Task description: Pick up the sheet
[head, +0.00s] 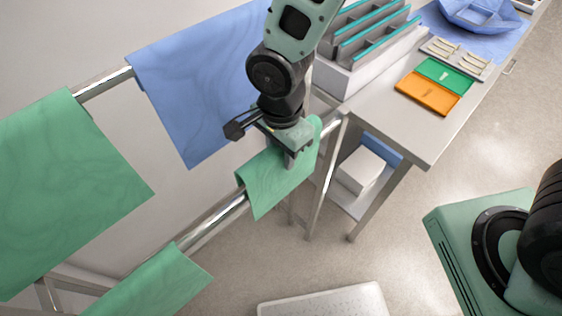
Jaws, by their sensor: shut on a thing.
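A small green sheet (272,188) hangs over the right part of the front metal rail. My gripper (291,156) comes down from above and is shut on this sheet near its upper part. My gripper hides part of the sheet and the exact spot where the fingers meet it. A blue sheet (190,95) hangs on the back rail, behind my arm. A large green sheet (62,185) hangs on the left of the back rail. Another green sheet (155,285) hangs on the front rail at lower left.
A metal table (415,140) stands right of the rails. On it are a grey rack (370,40), a green packet (445,73), an orange packet (428,94) and a blue wrap (482,14). A white box (360,170) sits below. A pale perforated panel (325,302) is at the bottom.

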